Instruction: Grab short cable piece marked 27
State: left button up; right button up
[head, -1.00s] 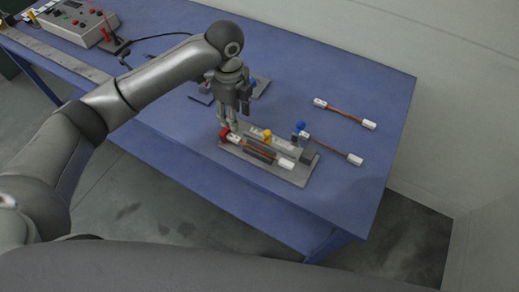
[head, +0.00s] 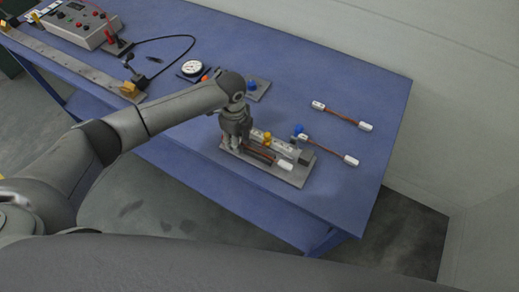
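Three short brown cable pieces with white end tags are on the blue table; no number on them is legible. One cable piece (head: 342,115) lies at the back right. A second cable piece (head: 330,149) lies in front of it, its left end near a blue knob. A third cable piece (head: 285,164) lies along a grey fixture plate (head: 294,178). My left gripper (head: 233,147) points down over the plate's left end, covering that cable's left end and the red part there. Its fingertips are too small and hidden to judge whether they grip. My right gripper is not in view.
A yellow knob (head: 267,137) and a blue knob (head: 298,129) stand by the fixture. Behind are a round dial gauge (head: 192,68), a control box (head: 80,24) and a long metal rail (head: 70,65). A wall (head: 450,110) stands beyond.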

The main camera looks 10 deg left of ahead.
pick_arm(q)
grip_shut()
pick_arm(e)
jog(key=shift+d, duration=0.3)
